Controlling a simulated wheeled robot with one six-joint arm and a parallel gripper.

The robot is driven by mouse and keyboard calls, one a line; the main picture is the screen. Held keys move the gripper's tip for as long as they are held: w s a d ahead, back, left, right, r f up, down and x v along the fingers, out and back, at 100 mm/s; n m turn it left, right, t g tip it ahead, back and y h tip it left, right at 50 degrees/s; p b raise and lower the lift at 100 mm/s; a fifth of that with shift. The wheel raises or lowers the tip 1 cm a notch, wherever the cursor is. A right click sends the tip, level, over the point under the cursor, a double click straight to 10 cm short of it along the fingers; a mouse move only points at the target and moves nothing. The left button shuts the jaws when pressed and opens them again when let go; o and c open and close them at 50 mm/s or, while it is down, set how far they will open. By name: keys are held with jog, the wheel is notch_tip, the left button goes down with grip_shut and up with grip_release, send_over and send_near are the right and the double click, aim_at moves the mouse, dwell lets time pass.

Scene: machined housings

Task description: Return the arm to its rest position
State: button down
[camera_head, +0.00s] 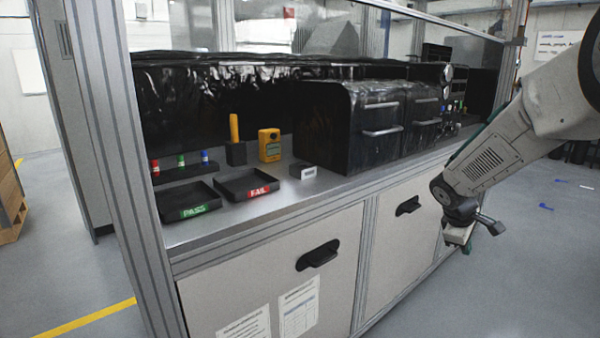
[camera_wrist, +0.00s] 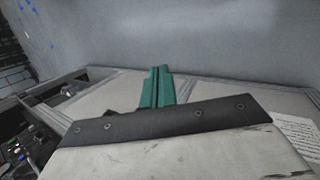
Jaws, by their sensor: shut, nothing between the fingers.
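My arm reaches in from the right edge of the head view. My gripper (camera_head: 464,246) hangs at its lower end, in front of the bench's front face and below the worktop level. In the wrist view the green fingers of my gripper (camera_wrist: 160,86) lie side by side, closed, with nothing between them. The wrist housing hides the base of the fingers. The gripper appears clear of the bench, touching nothing that I can see.
Grey floor (camera_head: 520,270) at the right is open.

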jog(key=s+a+r+m+y, duration=0.1)
jog(key=s+a+r+m, duration=0.2)
jog(key=s, duration=0.9)
jog(key=s+a+r+m+y, duration=0.2)
jog(key=s+a, duration=0.5)
jog(key=s, duration=0.5)
jog(key=s+a+r+m+y, duration=0.2)
jog(key=s+a+r, duration=0.3)
jog(key=s, duration=0.7)
jog(key=shift+a+r+m+g, duration=0.2)
jog(key=shift+r+m+g, duration=0.1)
jog(key=shift+r+m, duration=0.5)
jog(key=shift+f, duration=0.1)
